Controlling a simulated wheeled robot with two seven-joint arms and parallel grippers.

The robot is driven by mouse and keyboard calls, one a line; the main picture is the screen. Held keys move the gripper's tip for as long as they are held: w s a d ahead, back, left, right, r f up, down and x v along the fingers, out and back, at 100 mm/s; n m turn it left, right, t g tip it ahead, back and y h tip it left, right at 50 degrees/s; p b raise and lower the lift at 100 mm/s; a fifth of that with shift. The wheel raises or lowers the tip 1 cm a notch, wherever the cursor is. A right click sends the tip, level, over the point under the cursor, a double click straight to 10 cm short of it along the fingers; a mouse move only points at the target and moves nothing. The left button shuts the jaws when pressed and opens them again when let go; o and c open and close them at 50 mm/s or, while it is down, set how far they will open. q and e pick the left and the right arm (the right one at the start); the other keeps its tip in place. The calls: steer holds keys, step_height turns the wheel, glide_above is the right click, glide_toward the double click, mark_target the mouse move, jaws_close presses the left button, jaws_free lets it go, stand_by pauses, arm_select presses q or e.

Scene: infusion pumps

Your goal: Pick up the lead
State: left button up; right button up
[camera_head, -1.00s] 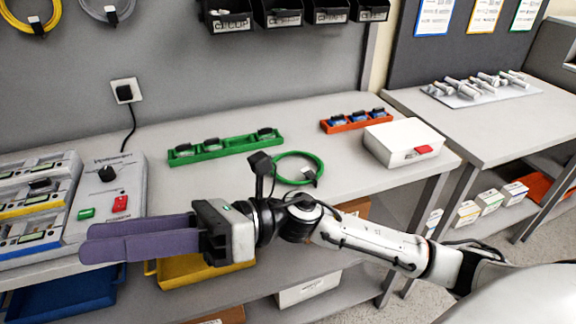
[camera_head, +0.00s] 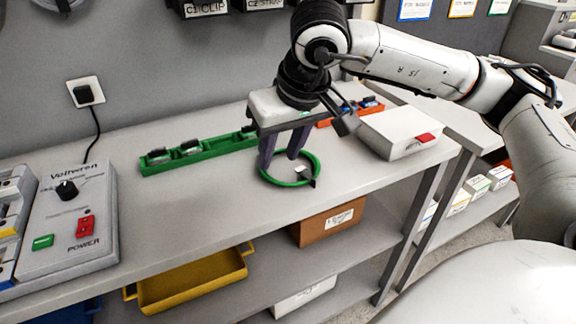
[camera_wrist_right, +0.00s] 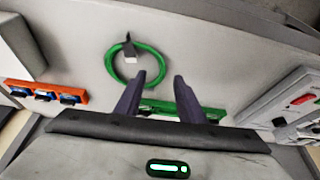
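The lead is a green coiled ring (camera_head: 266,178) with a dark connector or tie on its near right side, lying on the workbench. In the right wrist view the lead (camera_wrist_right: 109,64) lies beyond my fingertips, with a grey-and-black end piece at its far side. My right gripper (camera_head: 280,161) points down, open and empty. Its two purple fingers overlap the back left part of the ring in the head view; it also shows in the wrist view (camera_wrist_right: 159,79). I cannot tell its exact height above the bench. My left gripper is out of view.
A green rack (camera_head: 160,168) stands behind left of the lead, an orange rack (camera_head: 324,123) behind it, and a white box (camera_head: 390,140) to its right. A grey power unit (camera_head: 100,190) is at left. The bench (camera_head: 190,225) is clear in front.

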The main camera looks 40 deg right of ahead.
mark_target(268, 174)
steer(key=x, duration=0.7)
steer(key=shift+w+a, duration=0.15)
steer(key=shift+w, duration=0.25)
jaws_close()
